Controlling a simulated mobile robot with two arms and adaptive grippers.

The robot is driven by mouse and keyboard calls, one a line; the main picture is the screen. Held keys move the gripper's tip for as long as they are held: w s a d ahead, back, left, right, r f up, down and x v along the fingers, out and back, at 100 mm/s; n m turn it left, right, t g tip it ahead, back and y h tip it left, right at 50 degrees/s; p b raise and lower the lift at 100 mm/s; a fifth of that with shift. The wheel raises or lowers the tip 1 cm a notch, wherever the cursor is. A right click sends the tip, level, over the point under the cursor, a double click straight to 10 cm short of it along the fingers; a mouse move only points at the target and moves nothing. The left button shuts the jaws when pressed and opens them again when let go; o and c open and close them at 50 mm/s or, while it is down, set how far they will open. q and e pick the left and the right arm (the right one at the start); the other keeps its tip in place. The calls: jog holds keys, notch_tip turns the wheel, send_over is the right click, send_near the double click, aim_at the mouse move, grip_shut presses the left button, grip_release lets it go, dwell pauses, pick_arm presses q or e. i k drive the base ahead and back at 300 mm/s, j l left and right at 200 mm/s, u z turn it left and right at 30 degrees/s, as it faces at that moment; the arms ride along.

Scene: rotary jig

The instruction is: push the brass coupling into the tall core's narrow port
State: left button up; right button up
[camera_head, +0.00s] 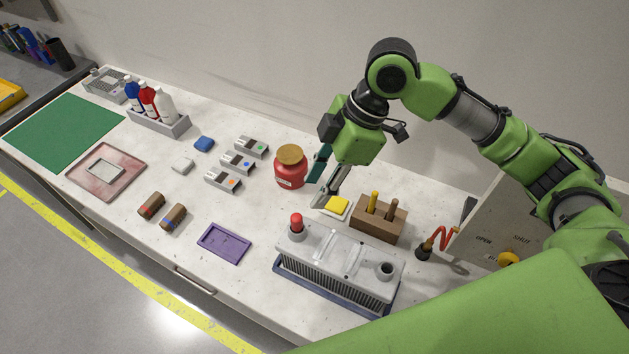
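A grey finned core (338,262) lies long side down on a dark blue base at the front right of the bench. One port at its left end carries a red cap (296,222); the port at its right end (385,270) looks open and dark. I cannot tell whether this is the tall core, and I make out no brass coupling. My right gripper (320,190) hangs behind the core, between a red jar and a yellow pad. Its fingers are apart, with nothing visible between them. My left gripper is not in view.
The red jar (290,171) stands left of the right gripper. The yellow pad (338,204) and a brown block with upright handles (378,220) are close to it. A purple tray (224,244) and two brown rolls (151,205) lie left. Bare bench lies between.

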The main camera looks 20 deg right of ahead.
aim_at(372, 284)
jog(key=k+j, duration=0.2)
jog(key=k, duration=0.3)
jog(key=k+j, duration=0.25)
jog(key=k, duration=0.2)
jog(key=k+j, duration=0.2)
jog(key=k, duration=0.3)
